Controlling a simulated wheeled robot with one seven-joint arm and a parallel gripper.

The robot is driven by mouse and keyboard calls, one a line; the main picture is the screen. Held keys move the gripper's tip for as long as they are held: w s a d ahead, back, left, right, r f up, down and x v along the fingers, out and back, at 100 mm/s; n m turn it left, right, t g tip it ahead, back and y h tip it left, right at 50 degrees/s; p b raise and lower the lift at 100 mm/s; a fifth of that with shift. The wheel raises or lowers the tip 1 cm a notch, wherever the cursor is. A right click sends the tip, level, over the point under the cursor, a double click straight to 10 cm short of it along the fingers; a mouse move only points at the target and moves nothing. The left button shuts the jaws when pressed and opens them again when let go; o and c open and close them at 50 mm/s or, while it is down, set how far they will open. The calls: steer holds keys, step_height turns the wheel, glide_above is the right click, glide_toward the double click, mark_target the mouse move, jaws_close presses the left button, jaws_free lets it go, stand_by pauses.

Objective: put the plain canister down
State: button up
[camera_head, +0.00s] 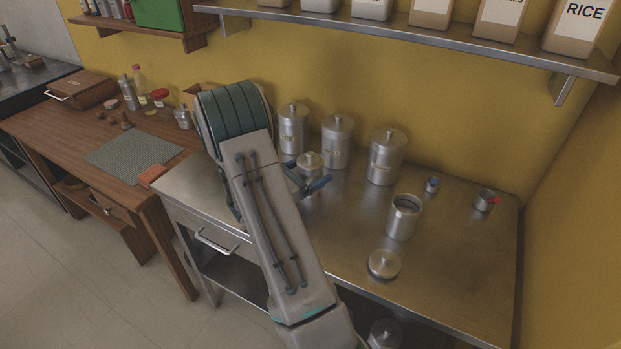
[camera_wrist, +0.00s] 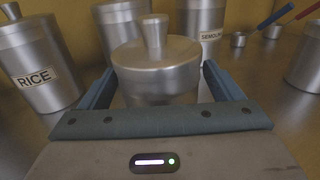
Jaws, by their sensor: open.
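The plain canister (camera_head: 310,161) is a steel canister with a knobbed lid and no label that I can see. It is on the left part of the steel counter (camera_head: 345,235), in front of the labelled canisters. In the wrist view the plain canister (camera_wrist: 157,68) is upright between the two blue fingers of my gripper (camera_wrist: 158,88). My gripper (camera_head: 306,176) is open, with a finger on either side of the canister. The canister's base is hidden by my gripper, so its contact with the counter does not show.
Three labelled canisters (camera_head: 337,143) stand along the wall; the wrist view shows one marked RICE (camera_wrist: 38,65). An open canister (camera_head: 404,218) stands to the right, with a loose lid (camera_head: 384,264) before it. Small cups with blue (camera_head: 431,186) and red (camera_head: 484,201) handles lie farther right.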

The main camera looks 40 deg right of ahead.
steer(key=shift+d, duration=1)
jaws_close()
steer(key=shift+r, duration=0.15)
